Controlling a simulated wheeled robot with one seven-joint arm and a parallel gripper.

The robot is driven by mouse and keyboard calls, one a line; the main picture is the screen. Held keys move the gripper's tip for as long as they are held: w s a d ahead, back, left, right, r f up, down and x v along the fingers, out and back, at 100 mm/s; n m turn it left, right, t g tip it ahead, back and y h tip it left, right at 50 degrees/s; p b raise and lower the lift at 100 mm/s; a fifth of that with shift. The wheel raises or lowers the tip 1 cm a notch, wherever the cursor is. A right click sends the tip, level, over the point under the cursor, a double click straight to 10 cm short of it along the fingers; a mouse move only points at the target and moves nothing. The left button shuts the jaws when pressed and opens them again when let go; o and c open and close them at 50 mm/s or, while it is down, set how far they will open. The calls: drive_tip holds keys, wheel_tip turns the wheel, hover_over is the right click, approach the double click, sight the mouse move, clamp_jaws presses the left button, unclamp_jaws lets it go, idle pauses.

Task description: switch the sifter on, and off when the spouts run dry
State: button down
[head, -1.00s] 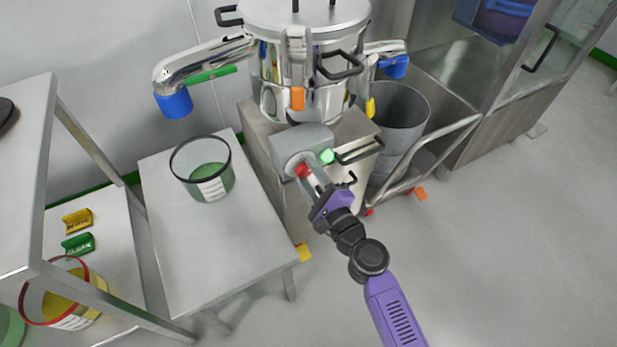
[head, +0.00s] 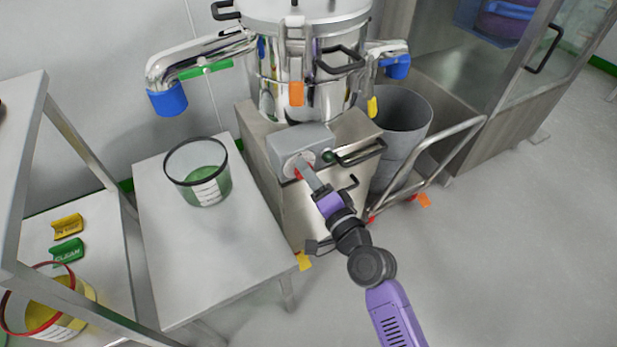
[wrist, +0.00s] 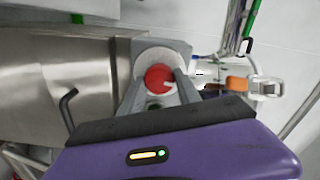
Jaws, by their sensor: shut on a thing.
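The sifter (head: 303,65) is a shiny steel drum on a steel base. Its left spout (head: 195,62) ends in a blue sleeve (head: 167,100); its right spout (head: 386,48) ends in another blue sleeve (head: 397,68). I see no material falling from either sleeve. A grey switch box (head: 297,140) on the base carries a red knob (head: 298,174), partly hidden by my fingers, and a dark green lamp (head: 329,157). My gripper (head: 302,170) is shut on the red knob. In the wrist view the knob (wrist: 157,79) sits between the fingers, its white mark pointing right.
A grey bin (head: 402,125) stands below the right spout, beside a tubular rail (head: 440,155). Yellow and green signs (head: 67,250) lie on a shelf at left.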

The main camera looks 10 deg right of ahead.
drive_tip(key=shift+n, duration=0.7)
drive_tip(key=shift+b, duration=0.3)
drive_tip(key=c, duration=0.9)
unclamp_jaws()
drive_tip(key=shift+o, duration=0.2)
drive_tip(key=shift+s, duration=0.15)
drive_tip(key=v, duration=0.7)
drive_tip(key=shift+s, duration=0.25)
